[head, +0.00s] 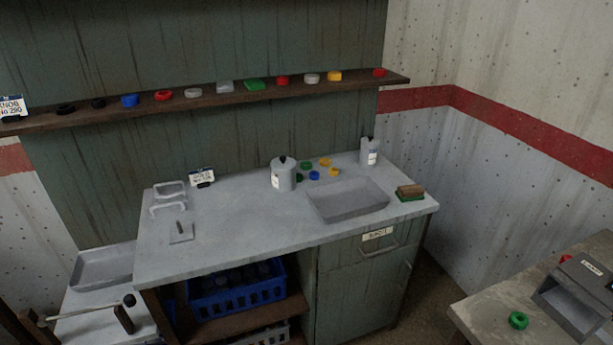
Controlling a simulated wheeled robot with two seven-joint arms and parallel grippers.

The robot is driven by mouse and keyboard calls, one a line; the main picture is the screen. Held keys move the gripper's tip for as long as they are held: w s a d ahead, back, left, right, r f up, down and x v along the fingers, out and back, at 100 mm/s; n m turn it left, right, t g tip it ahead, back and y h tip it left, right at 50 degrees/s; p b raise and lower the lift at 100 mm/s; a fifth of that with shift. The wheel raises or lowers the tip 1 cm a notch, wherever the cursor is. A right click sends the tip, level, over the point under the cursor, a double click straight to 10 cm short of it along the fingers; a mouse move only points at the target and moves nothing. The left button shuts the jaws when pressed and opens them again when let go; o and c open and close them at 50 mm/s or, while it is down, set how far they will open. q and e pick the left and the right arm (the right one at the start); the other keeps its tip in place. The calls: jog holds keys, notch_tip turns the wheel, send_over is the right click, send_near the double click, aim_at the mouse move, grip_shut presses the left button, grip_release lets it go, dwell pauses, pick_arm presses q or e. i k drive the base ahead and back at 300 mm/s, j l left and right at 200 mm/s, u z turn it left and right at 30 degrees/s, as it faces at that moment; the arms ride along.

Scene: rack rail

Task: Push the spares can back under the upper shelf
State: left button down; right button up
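Two grey cans stand upright on the grey bench top (235,225). The wider can (283,176), with a dark knob on top and a pale label, stands near the middle of the bench. The narrower can (369,153), also labelled, stands at the back right corner by the wall panel. The labels are too small to read, so I cannot tell which is the spares can. The brown upper shelf (345,86) runs along the green back panel above the bench and holds a row of coloured caps. Neither of my grippers is in view.
A grey tray (320,208) lies in front of the cans, with small coloured caps (314,175) behind it. A brush on a green pad (411,193) sits at the right edge.

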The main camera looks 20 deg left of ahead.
aim_at(282, 181)
jog(key=i+j+z, duration=0.15)
jog(key=j+z, duration=0.15)
jog(key=j, duration=0.2)
jog(key=i+j+z, duration=0.1)
jog(key=j+z, duration=0.25)
jog(key=j, duration=0.2)
jog(key=j+z, duration=0.3)
jog(key=j, duration=0.2)
jog(key=i, duration=0.05)
